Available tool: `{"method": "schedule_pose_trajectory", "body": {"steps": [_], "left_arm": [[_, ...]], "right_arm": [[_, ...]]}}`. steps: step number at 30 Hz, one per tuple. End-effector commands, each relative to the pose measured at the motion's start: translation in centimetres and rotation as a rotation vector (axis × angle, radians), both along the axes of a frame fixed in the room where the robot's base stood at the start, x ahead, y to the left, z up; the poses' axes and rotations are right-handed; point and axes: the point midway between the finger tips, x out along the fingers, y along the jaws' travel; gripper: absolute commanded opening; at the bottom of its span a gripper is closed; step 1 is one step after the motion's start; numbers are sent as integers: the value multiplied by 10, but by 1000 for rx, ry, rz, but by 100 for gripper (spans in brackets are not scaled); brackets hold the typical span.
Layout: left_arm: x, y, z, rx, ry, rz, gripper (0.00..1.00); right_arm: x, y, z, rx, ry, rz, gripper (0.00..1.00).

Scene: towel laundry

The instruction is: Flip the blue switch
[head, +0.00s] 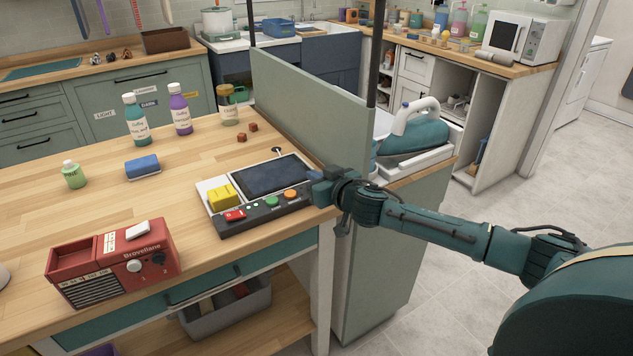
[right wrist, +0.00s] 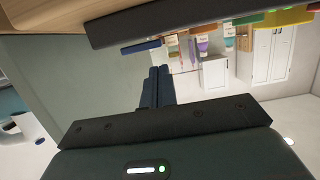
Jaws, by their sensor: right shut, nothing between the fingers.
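The control panel (head: 268,212) lies at the right end of the wooden table. It carries a dark screen, a red switch (head: 235,215), and green and orange buttons. A small blue piece (head: 313,174), which looks like the blue switch, shows at the panel's right end, partly hidden by my gripper. In the right wrist view a blue piece (right wrist: 141,46) sticks out by the panel's dark edge (right wrist: 180,22). My right gripper (head: 321,191) is shut and empty, right beside the panel's right end. I cannot tell whether it touches the blue piece. My left gripper is not in view.
A yellow block (head: 222,196) sits on the panel. A red radio-like box (head: 113,262), a blue block (head: 142,166) and several bottles stand on the table. A green partition (head: 300,105) rises behind the panel. An iron (head: 412,135) stands beyond it.

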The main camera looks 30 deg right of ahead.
Motion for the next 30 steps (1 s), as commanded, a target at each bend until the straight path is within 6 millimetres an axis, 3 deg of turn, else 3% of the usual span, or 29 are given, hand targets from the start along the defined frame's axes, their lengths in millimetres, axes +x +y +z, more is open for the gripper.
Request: {"method": "schedule_pose_trajectory", "body": {"steps": [6, 17, 22, 30], "left_arm": [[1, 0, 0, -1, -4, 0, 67], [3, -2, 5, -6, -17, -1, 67], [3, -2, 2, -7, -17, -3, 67], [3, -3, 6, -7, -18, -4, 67]], "right_arm": [[0, 0, -15, 1, -2, 0, 0], [0, 0, -17, -2, -3, 0, 0], [0, 3, -25, -86, -9, 0, 0], [0, 1, -20, -83, -11, 0, 0]]}}
